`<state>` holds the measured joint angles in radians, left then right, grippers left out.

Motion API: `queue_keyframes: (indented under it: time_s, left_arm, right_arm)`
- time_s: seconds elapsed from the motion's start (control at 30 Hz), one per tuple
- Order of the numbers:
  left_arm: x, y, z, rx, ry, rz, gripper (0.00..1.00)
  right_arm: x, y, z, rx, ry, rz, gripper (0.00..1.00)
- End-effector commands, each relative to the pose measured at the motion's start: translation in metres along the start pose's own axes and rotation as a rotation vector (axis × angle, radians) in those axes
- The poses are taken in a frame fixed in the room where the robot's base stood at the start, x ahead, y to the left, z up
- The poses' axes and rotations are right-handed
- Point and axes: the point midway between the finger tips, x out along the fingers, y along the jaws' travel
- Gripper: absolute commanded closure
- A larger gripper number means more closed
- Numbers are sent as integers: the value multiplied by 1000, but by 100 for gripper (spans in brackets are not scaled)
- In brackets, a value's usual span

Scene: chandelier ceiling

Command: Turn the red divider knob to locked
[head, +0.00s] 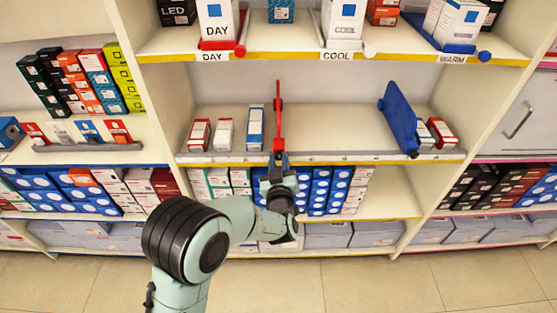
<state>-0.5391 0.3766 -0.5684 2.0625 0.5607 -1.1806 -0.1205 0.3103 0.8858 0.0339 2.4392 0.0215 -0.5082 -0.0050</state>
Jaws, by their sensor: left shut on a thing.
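The red divider (278,115) stands upright, seen nearly edge-on, on the middle shelf of the centre bay. Its lower front end reaches down to the shelf's front edge. My left gripper (279,158) is at that front edge, directly below the divider, and is shut on the red divider knob. The fingers largely hide the knob, so I cannot tell its turn position. My right gripper is not in view.
A blue divider (400,117) leans at the right of the same shelf. Small boxes (256,127) stand left of the red divider, with red-and-white boxes (441,132) at far right. The shelf (335,131) between the dividers is clear. Stacked boxes fill the shelf below.

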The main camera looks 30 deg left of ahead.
Motion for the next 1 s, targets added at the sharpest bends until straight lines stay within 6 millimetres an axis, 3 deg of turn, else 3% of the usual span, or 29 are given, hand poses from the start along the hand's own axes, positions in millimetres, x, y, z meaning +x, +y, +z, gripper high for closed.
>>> queue_keyframes:
  time_s: [0.33,1.0]
  left_arm:
    - [-1,1,-2,300,-5,0,100]
    - [-1,2,1,937,-7,3,100]
  right_arm:
    - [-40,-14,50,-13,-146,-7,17]
    - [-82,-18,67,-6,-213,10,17]
